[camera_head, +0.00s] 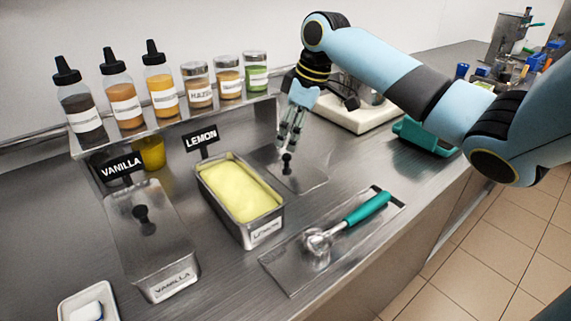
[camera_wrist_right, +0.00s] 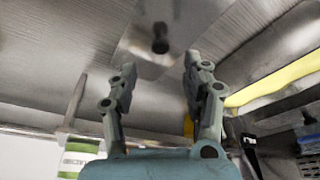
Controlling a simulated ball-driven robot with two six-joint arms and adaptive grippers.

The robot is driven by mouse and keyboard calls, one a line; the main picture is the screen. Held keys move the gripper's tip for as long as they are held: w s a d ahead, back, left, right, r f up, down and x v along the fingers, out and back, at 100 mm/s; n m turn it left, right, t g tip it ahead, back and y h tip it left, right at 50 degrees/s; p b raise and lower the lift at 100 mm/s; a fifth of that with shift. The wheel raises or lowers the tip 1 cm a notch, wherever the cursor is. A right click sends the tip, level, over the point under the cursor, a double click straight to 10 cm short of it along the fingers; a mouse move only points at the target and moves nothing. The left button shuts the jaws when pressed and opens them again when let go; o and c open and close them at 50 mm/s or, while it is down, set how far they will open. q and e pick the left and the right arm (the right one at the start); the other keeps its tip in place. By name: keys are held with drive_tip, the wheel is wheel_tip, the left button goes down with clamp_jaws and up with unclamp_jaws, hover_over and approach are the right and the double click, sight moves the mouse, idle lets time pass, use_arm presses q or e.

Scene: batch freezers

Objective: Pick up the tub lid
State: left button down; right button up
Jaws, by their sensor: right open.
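The tub lid (camera_head: 301,178) is a flat steel plate with a black knob (camera_head: 287,163), lying on the counter to the right of the lemon tub. My right gripper (camera_head: 291,145) is just above the knob, fingers pointing down, open and empty. In the right wrist view the knob (camera_wrist_right: 160,44) shows beyond the two spread fingertips of my right gripper (camera_wrist_right: 160,62), on the lid (camera_wrist_right: 135,38). The open lemon tub (camera_head: 240,200) holds yellow ice cream. The vanilla tub (camera_head: 160,245) has its own lid with a black knob on it. My left gripper does not show.
A scoop with a teal handle (camera_head: 366,208) lies on a steel tray (camera_head: 290,272) in front. A shelf (camera_head: 180,122) with several bottles and jars stands behind. A white dish (camera_head: 75,303) is at the lower left. A white-based device (camera_head: 360,118) stands behind my right arm.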

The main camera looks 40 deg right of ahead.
sight(287, 156)
drive_tip(key=shift+w+f, duration=0.1)
drive_tip(key=shift+f, duration=0.35)
drive_tip(key=x, duration=0.3)
drive_tip(key=shift+s+f, duration=0.2)
drive_tip(key=shift+f, duration=0.2)
drive_tip(key=shift+w+a+f, duration=0.1)
drive_tip(key=shift+w+f, duration=0.05)
drive_tip(key=shift+f, duration=0.3)
drive_tip(key=c, duration=0.5)
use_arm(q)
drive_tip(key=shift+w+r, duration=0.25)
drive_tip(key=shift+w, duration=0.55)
use_arm(e)
clamp_jaws()
